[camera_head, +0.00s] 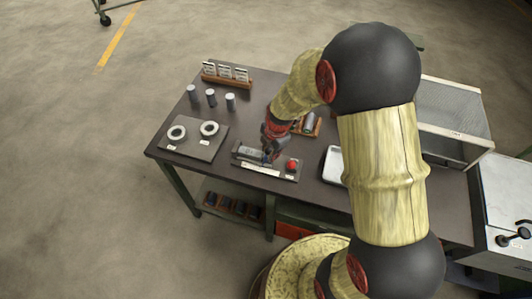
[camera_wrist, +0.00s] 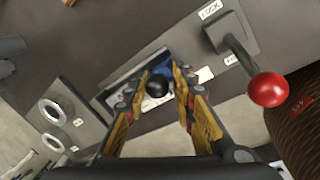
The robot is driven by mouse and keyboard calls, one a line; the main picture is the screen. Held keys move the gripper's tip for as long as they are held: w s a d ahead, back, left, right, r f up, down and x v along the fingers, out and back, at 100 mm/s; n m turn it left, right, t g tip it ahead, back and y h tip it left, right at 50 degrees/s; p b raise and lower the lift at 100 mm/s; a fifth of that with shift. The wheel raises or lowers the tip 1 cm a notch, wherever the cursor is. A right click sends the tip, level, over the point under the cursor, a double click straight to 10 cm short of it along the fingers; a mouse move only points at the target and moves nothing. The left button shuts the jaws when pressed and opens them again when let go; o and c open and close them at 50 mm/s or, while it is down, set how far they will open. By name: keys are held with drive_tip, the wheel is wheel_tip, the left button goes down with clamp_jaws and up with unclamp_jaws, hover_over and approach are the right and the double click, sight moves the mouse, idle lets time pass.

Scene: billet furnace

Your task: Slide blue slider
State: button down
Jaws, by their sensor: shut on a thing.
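The slider panel (camera_head: 243,147) lies flat on the dark workbench, with a silver track and a white scale strip (camera_head: 260,170) along its front. In the wrist view the blue slider (camera_wrist: 147,104) shows as a small blue block under a round black knob (camera_wrist: 158,85). My gripper (camera_head: 268,152) is over the panel, with its fingers shut on the black knob. In the wrist view the gripper fingers (camera_wrist: 160,88) stand on both sides of the knob. Part of the slider and track is hidden by the fingers and knob.
A red ball-topped lever (camera_wrist: 268,90) stands beside the panel, close to my gripper, next to a label reading LOCK (camera_wrist: 210,9). A plate with two rings (camera_head: 209,129) lies to the left. Several grey cylinders (camera_head: 211,97) stand behind it. A white tray (camera_head: 333,164) is to the right.

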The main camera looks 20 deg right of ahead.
drive_tip(key=c, duration=1.9)
unclamp_jaws()
drive_tip(key=shift+w+r, duration=0.2)
drive_tip(key=shift+w, duration=0.05)
drive_tip(key=shift+o, duration=1.4)
drive_tip(key=shift+s+d+f, duration=0.1)
drive_tip(key=shift+s+f, duration=0.05)
wheel_tip(320, 180, up, 12)
drive_tip(key=s, duration=0.2)
drive_tip(key=shift+s+d+f, duration=0.15)
drive_tip(key=shift+d, duration=0.25)
